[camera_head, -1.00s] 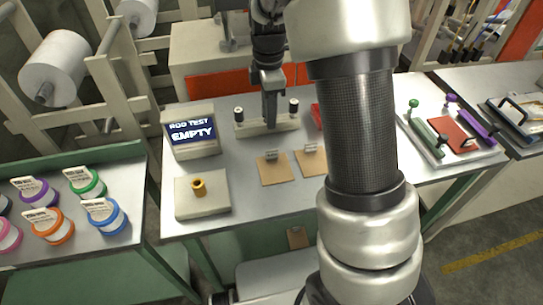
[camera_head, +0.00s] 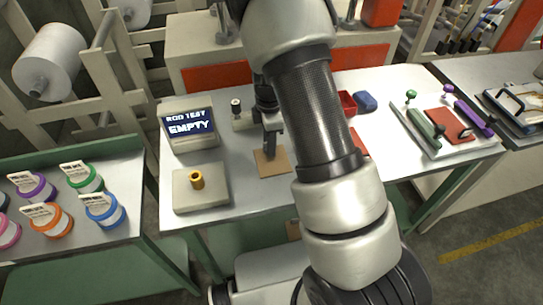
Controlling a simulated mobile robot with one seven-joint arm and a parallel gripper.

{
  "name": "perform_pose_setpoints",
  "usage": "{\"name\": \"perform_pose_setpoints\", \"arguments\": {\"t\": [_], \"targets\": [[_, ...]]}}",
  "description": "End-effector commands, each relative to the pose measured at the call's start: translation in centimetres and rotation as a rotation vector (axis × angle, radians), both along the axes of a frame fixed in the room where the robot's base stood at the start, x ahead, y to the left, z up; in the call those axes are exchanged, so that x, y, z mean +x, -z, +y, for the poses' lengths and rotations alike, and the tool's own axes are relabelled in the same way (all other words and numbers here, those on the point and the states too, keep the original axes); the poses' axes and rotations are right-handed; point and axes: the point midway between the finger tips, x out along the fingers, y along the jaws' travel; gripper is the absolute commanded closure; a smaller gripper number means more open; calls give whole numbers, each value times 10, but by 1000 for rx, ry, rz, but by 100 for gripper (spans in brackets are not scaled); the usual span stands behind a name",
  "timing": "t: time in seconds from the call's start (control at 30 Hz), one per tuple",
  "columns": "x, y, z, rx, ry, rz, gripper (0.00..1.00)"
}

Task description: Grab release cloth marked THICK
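A tan square (camera_head: 272,162), likely a release cloth, lies flat on the grey table, left of my arm. No marking on it is readable, so I cannot tell whether it says THICK. My gripper (camera_head: 270,152) points down over the square's back part and covers the small clip or tag there. I cannot tell whether the fingers touch it, or whether they are open or shut. The second tan square is hidden behind my arm.
A red bin (camera_head: 347,103), a blue item (camera_head: 365,102) and a tray with green and purple handles (camera_head: 440,128) are at right.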

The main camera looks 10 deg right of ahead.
Motion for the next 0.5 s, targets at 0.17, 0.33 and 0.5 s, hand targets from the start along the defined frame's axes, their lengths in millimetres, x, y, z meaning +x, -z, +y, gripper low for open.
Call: {"name": "perform_pose_setpoints", "arguments": {"t": [0.17, 0.33, 0.5], "targets": [[0, 4, 0, 0, 0, 0, 71], [0, 4, 0, 0, 0, 0, 83], [0, 3, 0, 0, 0, 0, 100]]}}
